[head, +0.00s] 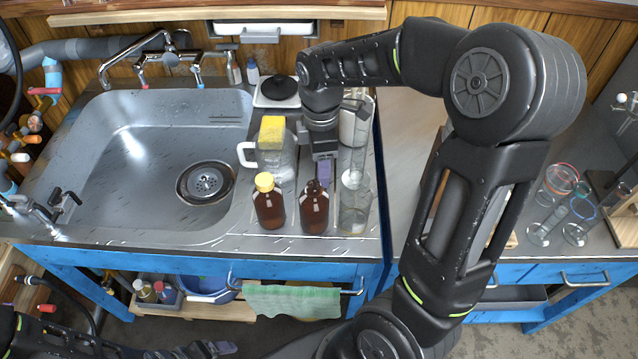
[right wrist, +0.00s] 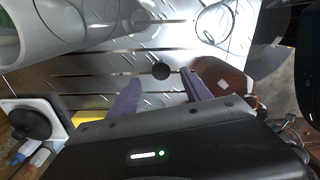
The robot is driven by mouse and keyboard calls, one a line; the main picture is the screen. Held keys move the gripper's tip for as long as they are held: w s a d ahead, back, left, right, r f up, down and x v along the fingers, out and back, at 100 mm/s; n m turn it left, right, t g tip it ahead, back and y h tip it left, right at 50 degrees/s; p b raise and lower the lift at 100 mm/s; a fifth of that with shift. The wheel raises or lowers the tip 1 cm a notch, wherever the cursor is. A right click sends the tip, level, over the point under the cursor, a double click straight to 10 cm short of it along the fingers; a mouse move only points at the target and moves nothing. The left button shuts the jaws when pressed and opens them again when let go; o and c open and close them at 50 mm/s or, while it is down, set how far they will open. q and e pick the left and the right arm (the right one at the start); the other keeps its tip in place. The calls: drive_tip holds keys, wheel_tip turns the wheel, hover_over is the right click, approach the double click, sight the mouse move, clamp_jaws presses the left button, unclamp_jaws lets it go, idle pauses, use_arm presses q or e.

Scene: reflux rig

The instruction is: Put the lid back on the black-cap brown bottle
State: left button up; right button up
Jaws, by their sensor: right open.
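Two brown bottles stand upright at the front of the ridged drainboard. A small round black lid (right wrist: 161,71) appears on the drainboard, between and beyond my open fingers. My right gripper (right wrist: 160,92) is open, empty and pointing down, just behind the bare-necked bottle (head: 323,175). My left gripper (head: 222,348) is low at the bottom edge, apart from the counter.
A jug with a yellow sponge (head: 272,132) stands left of my right gripper. A scale (head: 265,98) is behind. The sink (head: 140,140) is empty at left.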

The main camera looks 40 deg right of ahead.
drive_tip(key=f, duration=0.5)
drive_tip(key=shift+a, duration=0.2)
idle(0.3)
drive_tip(key=shift+r, duration=0.1)
clamp_jaws()
idle(0.3)
